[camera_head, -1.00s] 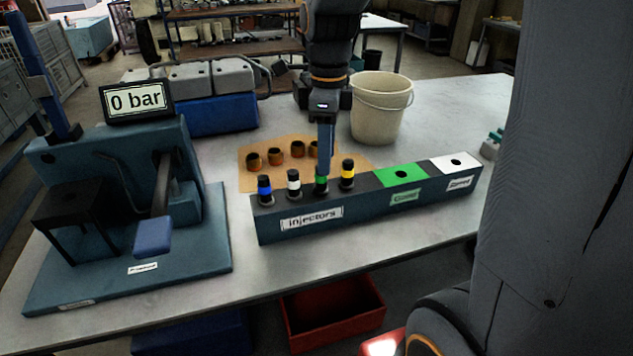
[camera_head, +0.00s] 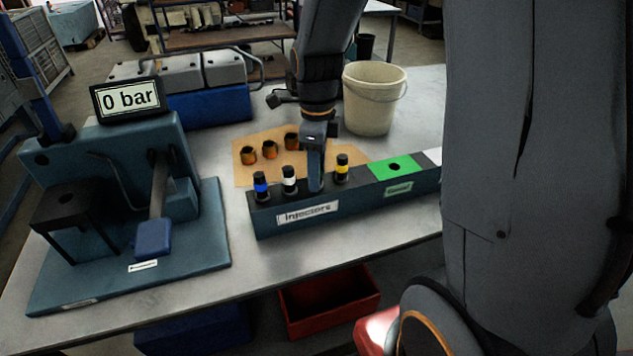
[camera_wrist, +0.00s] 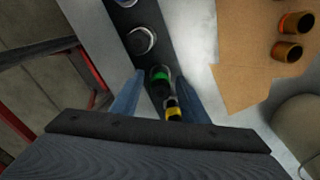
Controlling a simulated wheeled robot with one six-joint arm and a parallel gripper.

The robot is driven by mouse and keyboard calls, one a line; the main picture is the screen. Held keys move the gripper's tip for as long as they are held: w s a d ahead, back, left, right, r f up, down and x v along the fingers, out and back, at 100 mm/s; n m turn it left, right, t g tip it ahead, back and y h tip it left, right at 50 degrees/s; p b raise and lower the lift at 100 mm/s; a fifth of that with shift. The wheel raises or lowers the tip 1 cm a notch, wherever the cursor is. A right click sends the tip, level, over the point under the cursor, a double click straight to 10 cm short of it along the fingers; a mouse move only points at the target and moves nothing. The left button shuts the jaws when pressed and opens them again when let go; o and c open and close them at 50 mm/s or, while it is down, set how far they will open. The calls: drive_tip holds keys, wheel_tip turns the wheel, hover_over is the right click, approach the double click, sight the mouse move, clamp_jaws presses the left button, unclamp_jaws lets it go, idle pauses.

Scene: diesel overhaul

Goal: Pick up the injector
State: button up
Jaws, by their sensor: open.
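The injectors stand upright in a dark rack (camera_head: 385,210) labelled "Injectors". In the head view I see the blue-banded injector (camera_head: 261,186), the white-banded injector (camera_head: 289,180) and the yellow-banded injector (camera_head: 341,168). The green-banded injector is hidden there behind my gripper (camera_head: 316,182), which points down at the rack between white and yellow. In the wrist view the green-banded injector (camera_wrist: 160,78) lies between the two blue fingers of my gripper (camera_wrist: 160,84). The yellow-banded injector (camera_wrist: 172,110) shows close by. The fingers are apart, one on each side of the row.
A green square with a hole (camera_head: 394,168) is on the rack's right part. A test stand (camera_head: 130,255) with a "0 bar" display (camera_head: 128,98) is at left. A cream bucket (camera_head: 372,100) stands behind the rack. Brown cups (camera_head: 270,150) sit on cardboard (camera_head: 243,174).

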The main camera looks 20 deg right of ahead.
clamp_jaws()
drive_tip(key=shift+r, duration=0.15)
idle(0.4)
wheel_tip(320, 180, up, 18)
drive_tip(key=b, duration=0.3)
idle(0.3)
drive_tip(key=c, duration=0.7)
unclamp_jaws()
clamp_jaws()
